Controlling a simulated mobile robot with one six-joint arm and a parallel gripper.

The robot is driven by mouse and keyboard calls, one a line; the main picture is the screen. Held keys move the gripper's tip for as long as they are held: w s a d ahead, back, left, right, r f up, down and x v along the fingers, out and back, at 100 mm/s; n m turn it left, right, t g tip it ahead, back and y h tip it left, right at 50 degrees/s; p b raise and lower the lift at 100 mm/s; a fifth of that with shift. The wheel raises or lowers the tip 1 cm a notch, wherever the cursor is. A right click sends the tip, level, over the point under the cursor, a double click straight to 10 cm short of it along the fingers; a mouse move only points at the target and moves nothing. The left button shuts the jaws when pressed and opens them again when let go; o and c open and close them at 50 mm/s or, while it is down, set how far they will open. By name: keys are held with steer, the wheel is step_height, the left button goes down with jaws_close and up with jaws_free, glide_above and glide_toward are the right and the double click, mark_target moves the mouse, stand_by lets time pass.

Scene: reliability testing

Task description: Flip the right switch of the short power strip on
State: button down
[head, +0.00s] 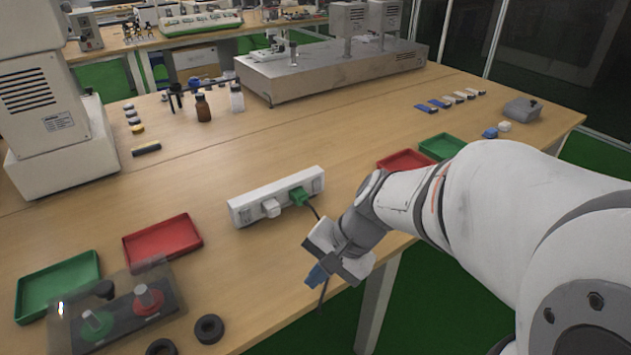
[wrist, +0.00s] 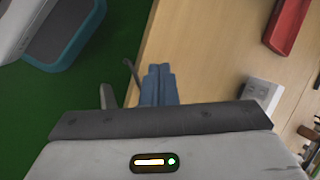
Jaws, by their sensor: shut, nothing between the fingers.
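The short power strip (head: 276,197) is white and lies on the wooden table in the middle of the head view. A white plug (head: 271,208) and a green plug (head: 298,195) sit in it, and a dark cable runs from the green plug toward the table edge. Its switches are too small to tell their state. My gripper (head: 316,277) is in front of the strip, apart from it, near the table's front edge. Its blue fingers (wrist: 158,84) are together and empty. In the wrist view one end of the strip (wrist: 262,92) shows at the right.
Red (head: 162,240) and green (head: 58,284) trays, a box with red and green buttons (head: 130,312) and black rings (head: 209,329) lie to the left. Another red tray (head: 405,161) and green tray (head: 441,147) lie behind my arm.

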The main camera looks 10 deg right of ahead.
steer(key=d+n+h, duration=0.1)
steer(key=n, duration=0.1)
steer(key=s+d+r+n+h, duration=0.1)
steer(key=d+n+h, duration=0.1)
steer(key=n, duration=0.1)
steer(key=s+d+r+n+h, duration=0.1)
steer(key=d+n+h, duration=0.1)
steer(key=n, duration=0.1)
steer(key=shift+s, duration=0.25)
